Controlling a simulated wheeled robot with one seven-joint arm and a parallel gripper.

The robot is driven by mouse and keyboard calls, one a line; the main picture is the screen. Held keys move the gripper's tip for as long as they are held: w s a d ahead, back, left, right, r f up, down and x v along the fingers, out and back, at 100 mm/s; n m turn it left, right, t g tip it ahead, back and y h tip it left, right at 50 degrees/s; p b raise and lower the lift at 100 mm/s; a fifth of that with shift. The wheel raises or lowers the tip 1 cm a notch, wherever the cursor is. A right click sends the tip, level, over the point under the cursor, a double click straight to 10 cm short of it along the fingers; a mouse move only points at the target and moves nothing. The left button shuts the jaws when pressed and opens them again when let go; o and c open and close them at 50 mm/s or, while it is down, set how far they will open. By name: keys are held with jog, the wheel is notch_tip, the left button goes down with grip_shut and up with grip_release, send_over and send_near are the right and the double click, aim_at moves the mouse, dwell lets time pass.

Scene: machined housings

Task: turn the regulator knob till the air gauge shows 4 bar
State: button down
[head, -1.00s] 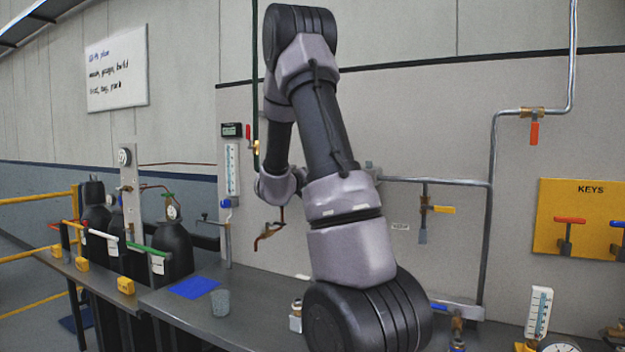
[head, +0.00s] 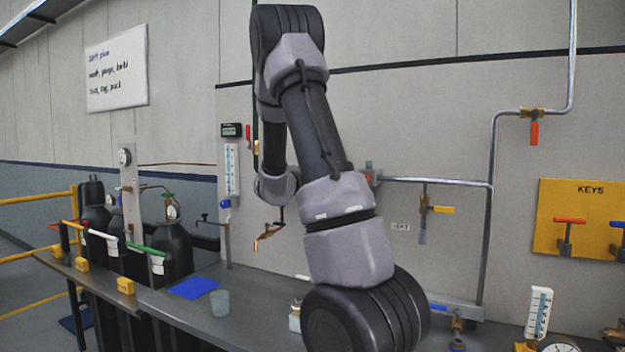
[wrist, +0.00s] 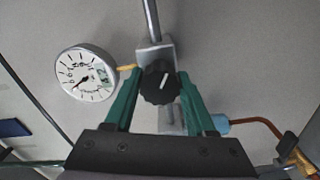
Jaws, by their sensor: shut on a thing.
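In the wrist view the black ribbed regulator knob (wrist: 160,84) sits on a grey metal body. My gripper (wrist: 159,77) has its green fingers on either side of the knob and is shut on it. The round white air gauge (wrist: 87,73) stands to the left of the knob, joined by a short brass fitting. Its dark needle points toward the lower left, but the numbers are too small to read for sure. In the head view my arm hides the gripper, the knob and this gauge.
A blue-ended copper pipe (wrist: 255,123) runs right of the fingers. In the head view a grey bench (head: 180,303) carries a blue mat (head: 194,288) and a clear cup (head: 219,303). A yellow key board (head: 583,255) hangs at the right.

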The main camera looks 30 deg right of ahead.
jog(key=shift+f, duration=0.15)
jog(key=shift+c, duration=1.2)
grip_release()
jog(key=v, duration=1)
jog(key=shift+s+a, duration=0.25)
jog(key=shift+a, duration=0.05)
